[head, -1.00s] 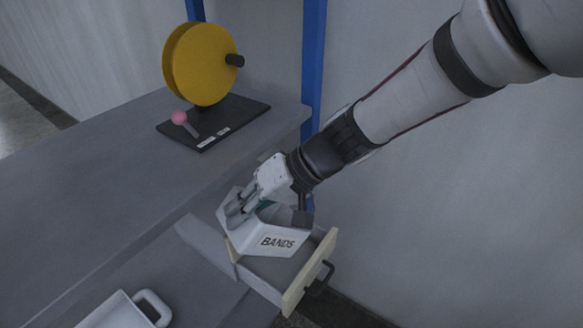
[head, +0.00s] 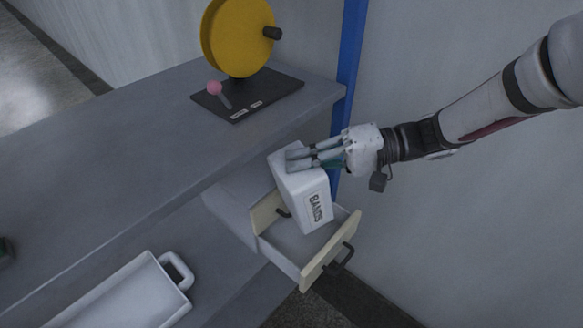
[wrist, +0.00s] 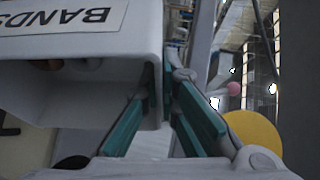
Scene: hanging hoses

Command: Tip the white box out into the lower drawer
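The white box (head: 317,200), labelled BANDS, is steeply tilted above the open lower drawer (head: 331,262). The drawer has a cream front with a dark handle, and the part of its inside that shows looks bare. My gripper (head: 296,160) is at the box's upper end, and its fingers grip a wall of it. In the wrist view, the box (wrist: 85,88) fills the upper left with its mouth towards the camera. Its wall is between my teal-padded fingers (wrist: 160,112). Small brownish and pale shapes show inside, too dim to identify.
Another cream panel (head: 264,215) with a dark handle is behind the box. A yellow disc (head: 233,38) on a dark base and a pink-tipped lever (head: 215,88) stand on the grey top. A white tray (head: 135,296) is at lower left. A blue post (head: 350,75) rises behind.

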